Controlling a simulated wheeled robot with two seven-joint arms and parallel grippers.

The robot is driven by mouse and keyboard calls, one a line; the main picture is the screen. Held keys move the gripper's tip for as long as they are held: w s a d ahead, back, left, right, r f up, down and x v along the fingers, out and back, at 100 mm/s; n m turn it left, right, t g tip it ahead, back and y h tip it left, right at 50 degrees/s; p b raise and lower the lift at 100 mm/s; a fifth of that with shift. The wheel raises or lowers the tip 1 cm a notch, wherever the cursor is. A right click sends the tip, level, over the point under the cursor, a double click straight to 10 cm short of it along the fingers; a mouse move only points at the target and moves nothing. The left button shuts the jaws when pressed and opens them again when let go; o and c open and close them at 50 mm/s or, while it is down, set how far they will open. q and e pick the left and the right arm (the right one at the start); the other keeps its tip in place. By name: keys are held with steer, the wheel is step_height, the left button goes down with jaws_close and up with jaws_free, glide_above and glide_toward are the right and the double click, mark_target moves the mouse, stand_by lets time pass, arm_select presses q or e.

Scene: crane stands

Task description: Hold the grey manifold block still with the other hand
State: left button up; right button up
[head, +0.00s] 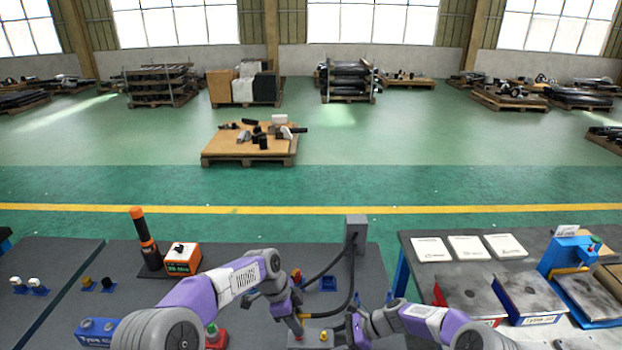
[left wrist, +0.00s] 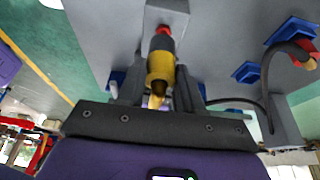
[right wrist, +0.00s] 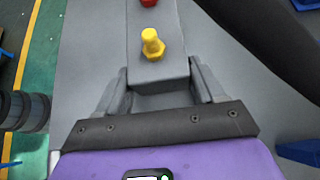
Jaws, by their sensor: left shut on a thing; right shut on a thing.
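The grey manifold block (right wrist: 155,75) lies between the fingers of my right gripper (right wrist: 160,92), which is shut on its near end. The block carries a yellow fitting (right wrist: 153,45) and a red fitting (right wrist: 149,2). In the head view the block (head: 308,341) is partly hidden by my arms, with my right gripper (head: 347,332) at its right. My left gripper (left wrist: 153,92) is shut on a yellow and dark hose coupling (left wrist: 160,65), in line with the red fitting (left wrist: 164,30). I cannot tell whether coupling and fitting touch.
A grey post (head: 356,232) with black hoses stands behind the block. A blue holder (head: 328,284) sits nearby. An orange and black tool (head: 145,238) and an orange display box (head: 182,258) stand at left. A side table (head: 480,268) with plates is at right.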

mark_target(298, 314)
arm_select(q)
steer(key=shift+r, duration=1.45)
arm_select(e)
steer(key=o, duration=1.3)
steer(key=shift+o, duration=0.2)
arm_select(q)
steer(key=shift+r+p, duration=1.7)
steer(key=shift+r, duration=0.4)
arm_select(e)
steer(key=a+r+v, duration=0.1)
steer(key=r+v, duration=0.1)
steer(key=v, duration=1.1)
steer(key=shift+r, duration=0.35)
arm_select(q)
steer(key=shift+f, duration=0.1)
